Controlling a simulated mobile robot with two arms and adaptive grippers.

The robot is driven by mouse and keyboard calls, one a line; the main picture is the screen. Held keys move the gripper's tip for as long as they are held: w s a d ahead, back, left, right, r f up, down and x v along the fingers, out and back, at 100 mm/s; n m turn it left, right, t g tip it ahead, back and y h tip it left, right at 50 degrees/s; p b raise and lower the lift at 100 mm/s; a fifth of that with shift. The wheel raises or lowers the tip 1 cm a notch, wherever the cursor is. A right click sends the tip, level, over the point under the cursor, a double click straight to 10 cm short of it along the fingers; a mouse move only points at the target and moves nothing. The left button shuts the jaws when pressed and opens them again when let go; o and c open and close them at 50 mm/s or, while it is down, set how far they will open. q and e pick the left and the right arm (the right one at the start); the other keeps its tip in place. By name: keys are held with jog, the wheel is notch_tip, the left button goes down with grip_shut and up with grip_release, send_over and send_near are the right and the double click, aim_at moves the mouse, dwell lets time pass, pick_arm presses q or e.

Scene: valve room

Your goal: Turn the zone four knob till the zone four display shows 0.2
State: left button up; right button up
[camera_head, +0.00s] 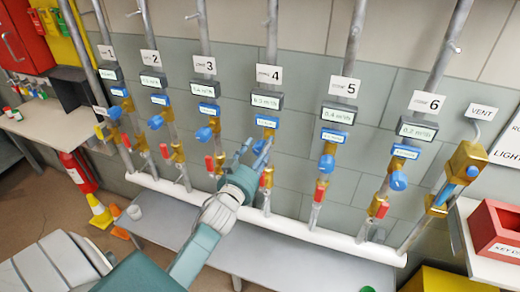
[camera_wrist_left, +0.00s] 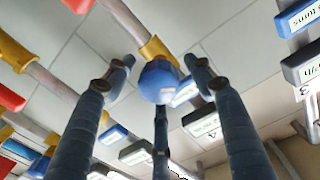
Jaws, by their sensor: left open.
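The zone four display (camera_head: 268,100) is a grey box under the white 4 sign in the head view. Its digits are too small to read surely. A blue label plate (camera_head: 267,121) sits below it. The blue zone four knob (camera_head: 259,146) is largely hidden by my left gripper (camera_head: 252,150), which reaches up to it from below. In the left wrist view the round blue knob (camera_wrist_left: 160,80) lies between the spread fingers of my left gripper (camera_wrist_left: 158,68). The fingers are open around the knob, and I see no clear contact. My right gripper is not in view.
Similar pipes with blue knobs stand on both sides, with the zone three knob (camera_head: 203,134) and zone five knob (camera_head: 327,163) nearest. A red valve handle (camera_head: 319,192) is below zone five. A white horizontal pipe (camera_head: 310,236) and grey bench (camera_head: 300,262) run below.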

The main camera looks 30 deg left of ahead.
pick_arm(q)
jog(key=c, duration=1.1)
jog(key=shift+r+m+p, duration=0.2)
jog(key=shift+m+p, duration=0.25)
jog(key=shift+m, duration=0.15)
jog(key=shift+c, duration=0.2)
jog(key=shift+m+p, duration=0.3)
jog(key=shift+m, duration=0.3)
jog(key=shift+f+m, duration=0.1)
jog(key=shift+m, duration=0.6)
jog(key=o, duration=1.1)
jog(key=shift+o, duration=0.2)
